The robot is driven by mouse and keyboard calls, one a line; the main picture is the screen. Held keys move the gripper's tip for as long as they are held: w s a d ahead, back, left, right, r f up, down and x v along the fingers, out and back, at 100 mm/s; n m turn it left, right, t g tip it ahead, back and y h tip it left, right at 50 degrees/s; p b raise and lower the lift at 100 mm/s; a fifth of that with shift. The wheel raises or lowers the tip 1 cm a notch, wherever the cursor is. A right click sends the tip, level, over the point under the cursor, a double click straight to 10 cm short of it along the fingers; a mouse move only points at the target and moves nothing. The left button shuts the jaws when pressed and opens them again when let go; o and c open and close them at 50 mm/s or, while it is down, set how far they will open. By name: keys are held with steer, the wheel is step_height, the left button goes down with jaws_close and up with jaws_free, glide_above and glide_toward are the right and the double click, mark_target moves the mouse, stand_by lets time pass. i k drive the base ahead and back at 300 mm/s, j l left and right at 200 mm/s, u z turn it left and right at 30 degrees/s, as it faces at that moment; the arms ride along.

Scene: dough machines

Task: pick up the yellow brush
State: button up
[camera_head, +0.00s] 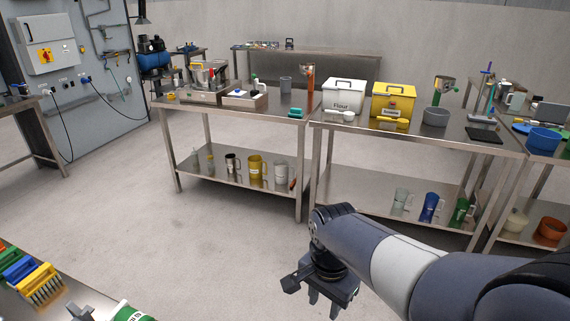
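A yellow brush (36,287) with pale bristles lies on a bench at the lower left of the head view. It is the nearest of a row of coloured brushes, beside a blue brush (20,268). My gripper (324,302) hangs at the lower middle, pointing down over the floor, well to the right of the yellow brush and apart from it. Its two fingers look spread, with nothing seen between them. The picture's lower edge is close below the fingertips.
A green-and-white container (130,313) and a grey metal part (80,313) are near the brushes. Steel tables (240,192) with a white flour bin (343,96), a yellow bin (393,104) and several jugs stand beyond. Open floor (150,235) lies between the bench and the tables.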

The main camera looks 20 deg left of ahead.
mark_target(45, 276)
steer(key=i+u, duration=0.3)
steer(key=i, duration=0.25)
steer(key=i+u, duration=0.3)
steer(key=i, duration=0.3)
steer(key=i+l+u, duration=0.3)
steer(key=i, duration=0.2)
steer(key=i+j+u, duration=0.15)
steer(key=i+u, duration=0.15)
steer(key=u, duration=0.15)
steer(key=i+j+u, duration=0.1)
steer(key=i+u, duration=0.25)
steer(key=u, duration=0.15)
steer(key=i+l+u, duration=0.1)
steer(key=i+u, duration=0.2)
steer(key=u, duration=0.15)
steer(key=i+l+u, duration=0.15)
steer(key=i+u, duration=0.15)
steer(key=u, duration=0.15)
steer(key=i+j+u, duration=0.5)
steer(key=i+u, duration=0.15)
steer(key=i+j+u, duration=0.1)
steer(key=i+u, duration=0.25)
steer(key=i, duration=0.15)
